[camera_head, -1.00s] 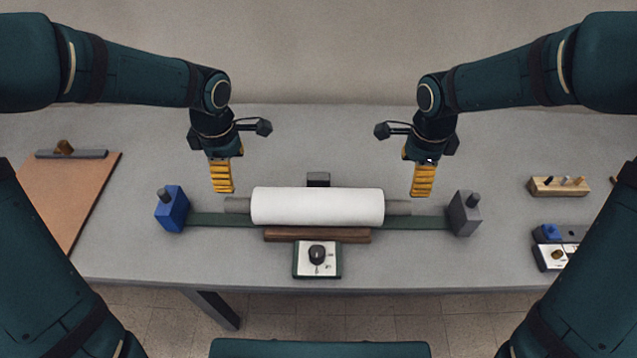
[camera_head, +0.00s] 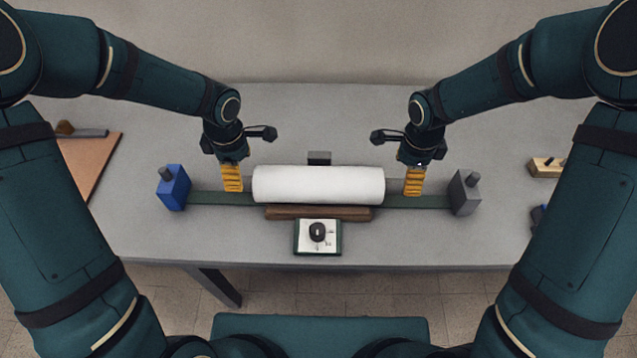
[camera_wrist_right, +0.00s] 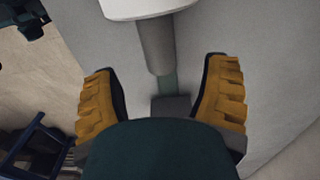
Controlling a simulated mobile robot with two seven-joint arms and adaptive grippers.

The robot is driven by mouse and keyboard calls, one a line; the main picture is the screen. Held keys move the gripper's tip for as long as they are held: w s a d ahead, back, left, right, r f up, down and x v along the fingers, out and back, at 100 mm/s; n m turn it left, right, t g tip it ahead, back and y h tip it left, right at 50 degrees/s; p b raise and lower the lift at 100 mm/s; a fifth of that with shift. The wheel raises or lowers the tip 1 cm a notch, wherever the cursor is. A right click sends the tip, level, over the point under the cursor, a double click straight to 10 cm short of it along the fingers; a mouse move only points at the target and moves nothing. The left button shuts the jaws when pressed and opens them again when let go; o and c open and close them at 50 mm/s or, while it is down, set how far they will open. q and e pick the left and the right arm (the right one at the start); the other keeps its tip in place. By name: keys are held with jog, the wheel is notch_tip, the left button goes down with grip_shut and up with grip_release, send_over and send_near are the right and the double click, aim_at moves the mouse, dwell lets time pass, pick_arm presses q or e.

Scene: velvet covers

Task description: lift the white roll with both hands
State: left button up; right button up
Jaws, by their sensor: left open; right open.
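The white roll (camera_head: 318,185) lies level across the middle of the table, with a grey core sticking out at each end. My left gripper (camera_head: 232,190) is open at the roll's left end, by the core there. My right gripper (camera_head: 413,192) is open at the right end. In the right wrist view, the fingers of my right gripper (camera_wrist_right: 160,85) stand apart on either side of the grey core end (camera_wrist_right: 157,45), and the white roll (camera_wrist_right: 140,8) shows at the top edge. Whether the fingers touch the core cannot be told.
A blue block (camera_head: 173,187) and a grey block (camera_head: 465,192) stand at the ends of a green strip (camera_head: 430,202) under the roll. A brown wooden bar (camera_head: 318,213) and a dial box (camera_head: 317,237) lie in front. A small dark block (camera_head: 319,158) stands behind.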

aim_at(244, 183)
pick_arm(q)
notch_tip(244, 183, down, 6)
jog(key=shift+r, duration=0.1)
pick_arm(e)
notch_tip(244, 183, down, 6)
jog(key=shift+r, duration=0.1)
pick_arm(q)
grip_shut()
pick_arm(e)
grip_shut()
